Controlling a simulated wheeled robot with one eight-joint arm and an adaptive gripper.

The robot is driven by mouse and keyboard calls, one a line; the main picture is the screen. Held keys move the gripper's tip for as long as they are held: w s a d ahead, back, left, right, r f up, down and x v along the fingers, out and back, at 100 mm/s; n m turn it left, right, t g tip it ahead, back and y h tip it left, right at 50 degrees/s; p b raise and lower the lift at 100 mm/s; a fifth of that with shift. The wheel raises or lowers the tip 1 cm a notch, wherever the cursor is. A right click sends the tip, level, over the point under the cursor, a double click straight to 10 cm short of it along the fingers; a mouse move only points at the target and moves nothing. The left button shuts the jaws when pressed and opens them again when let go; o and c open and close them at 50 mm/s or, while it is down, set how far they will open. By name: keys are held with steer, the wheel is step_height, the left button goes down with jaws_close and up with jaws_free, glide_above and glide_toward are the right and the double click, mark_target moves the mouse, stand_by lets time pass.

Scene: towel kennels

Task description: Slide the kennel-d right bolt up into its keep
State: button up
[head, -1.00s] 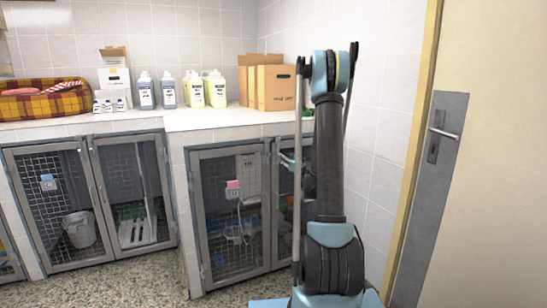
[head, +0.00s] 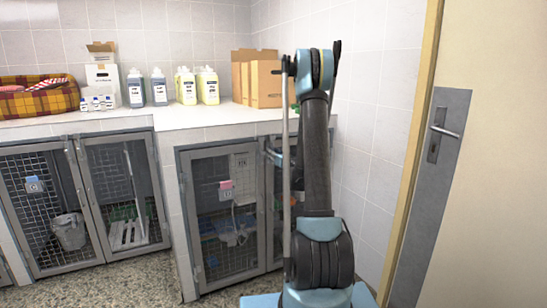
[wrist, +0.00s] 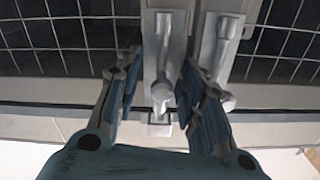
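In the wrist view two pale metal bolts stand side by side on the door frames. One bolt (wrist: 163,50) lies between the fingers of my gripper (wrist: 160,68), with its round knob low between them. The other bolt (wrist: 222,50) is just outside the right finger. My gripper is open, with a gap showing on both sides of the bolt. A small square bracket (wrist: 160,127), perhaps the keep, shows just below the knob on the ledge. In the head view my arm mostly hides the gripper and bolts at the right kennel (head: 220,215), which bears a pink tag.
The white counter (head: 205,120) runs above the kennels. Cardboard boxes (head: 266,85) and several bottles stand on it. A tiled wall is close on the right, then a cream door with a metal handle (head: 445,131). Speckled floor is clear before the left kennels.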

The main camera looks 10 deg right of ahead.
steer(key=shift+a, duration=0.1)
jaws_close()
steer(key=shift+r, duration=0.7)
steer(key=shift+o, duration=0.8)
jaws_free()
steer(key=shift+s, duration=0.1)
steer(key=v, duration=1.1)
steer(key=shift+s, duration=0.35)
steer(key=shift+d, duration=0.25)
